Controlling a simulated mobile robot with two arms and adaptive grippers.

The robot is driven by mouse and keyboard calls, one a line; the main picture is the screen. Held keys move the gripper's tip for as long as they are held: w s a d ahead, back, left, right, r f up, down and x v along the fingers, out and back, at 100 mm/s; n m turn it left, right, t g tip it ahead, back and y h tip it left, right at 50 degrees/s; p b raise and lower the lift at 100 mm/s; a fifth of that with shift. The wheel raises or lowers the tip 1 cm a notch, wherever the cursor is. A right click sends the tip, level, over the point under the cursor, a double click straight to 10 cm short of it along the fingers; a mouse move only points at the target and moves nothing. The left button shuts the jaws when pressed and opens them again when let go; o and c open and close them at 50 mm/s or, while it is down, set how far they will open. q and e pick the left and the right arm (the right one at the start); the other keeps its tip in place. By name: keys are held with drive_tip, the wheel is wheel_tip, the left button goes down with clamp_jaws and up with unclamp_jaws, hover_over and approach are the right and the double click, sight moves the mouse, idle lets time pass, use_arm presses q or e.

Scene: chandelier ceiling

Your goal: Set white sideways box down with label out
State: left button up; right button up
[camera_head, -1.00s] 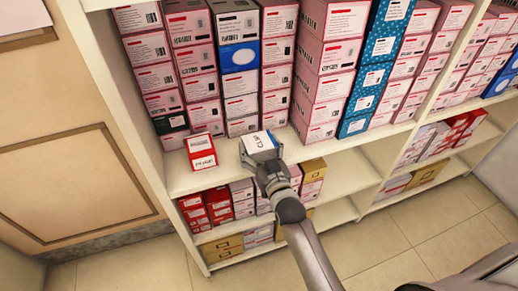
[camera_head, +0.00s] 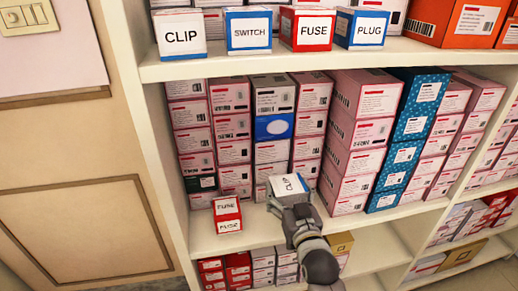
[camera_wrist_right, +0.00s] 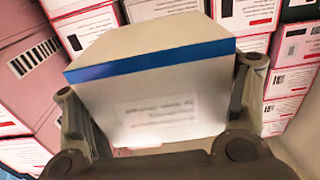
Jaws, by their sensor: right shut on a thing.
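A white box (camera_head: 289,184) with a CLIP label and a narrow blue edge is in my right gripper (camera_head: 288,200), at the middle shelf. Its CLIP face shows on the upper side, with the lettering slanted. In the right wrist view the white box (camera_wrist_right: 150,92) sits between the two fingers of my right gripper (camera_wrist_right: 157,110), which is shut on it. A blurred label shows on its near face, and a blue strip runs along its edge. I cannot tell whether its underside touches the shelf (camera_head: 250,240). My left gripper is not in view.
A red-and-white FUSE box (camera_head: 227,214) stands to the left on the same shelf. Stacks of pink boxes (camera_head: 355,135) and teal boxes (camera_head: 412,120) stand behind and right. Above is a shelf edge (camera_head: 300,62) with CLIP, SWITCH, FUSE and PLUG boxes. Bare shelf lies between the FUSE box and my gripper.

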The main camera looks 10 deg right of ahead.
drive_tip(key=s+d, duration=0.1)
drive_tip(key=s, duration=2)
drive_tip(key=shift+s+d+f+h, duration=0.15)
drive_tip(key=shift+s+d+h, duration=0.05)
drive_tip(key=shift+d+h, duration=0.15)
drive_tip(key=w+a+r+n+g+y, duration=0.2)
drive_tip(key=w+a+n+g+y, duration=0.2)
drive_tip(key=a+y, duration=0.4)
drive_tip(key=w+a+r+n+g+y, duration=0.3)
drive_tip(key=w+a+n+g+y, duration=0.1)
drive_tip(key=a+n+y, duration=0.4)
drive_tip(key=shift+a+g, duration=0.45)
drive_tip(key=shift+g, duration=0.45)
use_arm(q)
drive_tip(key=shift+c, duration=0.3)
use_arm(e)
drive_tip(key=shift+f, duration=0.1)
